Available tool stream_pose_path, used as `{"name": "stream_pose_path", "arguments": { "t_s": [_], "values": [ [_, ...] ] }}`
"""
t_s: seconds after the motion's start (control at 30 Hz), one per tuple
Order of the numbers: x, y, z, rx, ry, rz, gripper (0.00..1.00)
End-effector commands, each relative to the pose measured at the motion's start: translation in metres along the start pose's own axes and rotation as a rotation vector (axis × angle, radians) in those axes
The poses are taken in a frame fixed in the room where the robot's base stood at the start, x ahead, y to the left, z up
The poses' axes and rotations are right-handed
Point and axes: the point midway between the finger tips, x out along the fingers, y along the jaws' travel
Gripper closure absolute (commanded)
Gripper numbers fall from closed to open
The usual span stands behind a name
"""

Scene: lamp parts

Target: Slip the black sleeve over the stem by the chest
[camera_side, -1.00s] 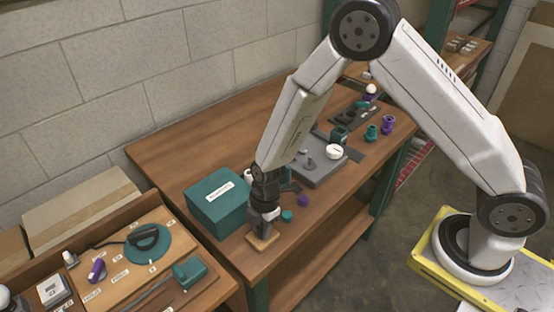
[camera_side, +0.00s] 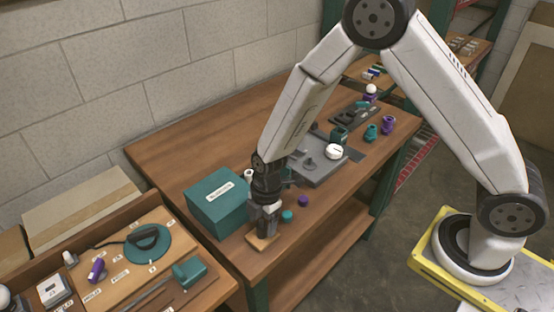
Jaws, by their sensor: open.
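The chest is a teal box (camera_side: 214,201) with a white label, near the front left of the bench. A small wooden base (camera_side: 262,241) sits to its right at the bench's front edge. My gripper (camera_side: 262,222) points down just above this base, open. The jaws and wrist cover what stands on the base, so I cannot make out the stem. I cannot tell the black sleeve apart from my dark wrist and fingers. I cannot tell whether it is around the stem.
A teal cap (camera_side: 287,215) and a purple cap (camera_side: 303,201) lie close to the right of my gripper. A grey plate (camera_side: 320,172) with a white round part (camera_side: 334,152) is farther back. Teal and purple (camera_side: 388,125) parts stand at right.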

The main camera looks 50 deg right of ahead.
Motion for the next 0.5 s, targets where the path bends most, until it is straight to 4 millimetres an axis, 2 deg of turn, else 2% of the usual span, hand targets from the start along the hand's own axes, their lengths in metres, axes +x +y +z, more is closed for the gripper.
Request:
{"name": "stream_pose_path", "arguments": {
  "t_s": [0.3,0.5],
  "values": [
    [-0.037,0.001,0.0,0.0,0.001,0.002,0.24],
    [-0.051,0.0,0.0,-0.001,0.0,0.001,0.24]
  ]
}}
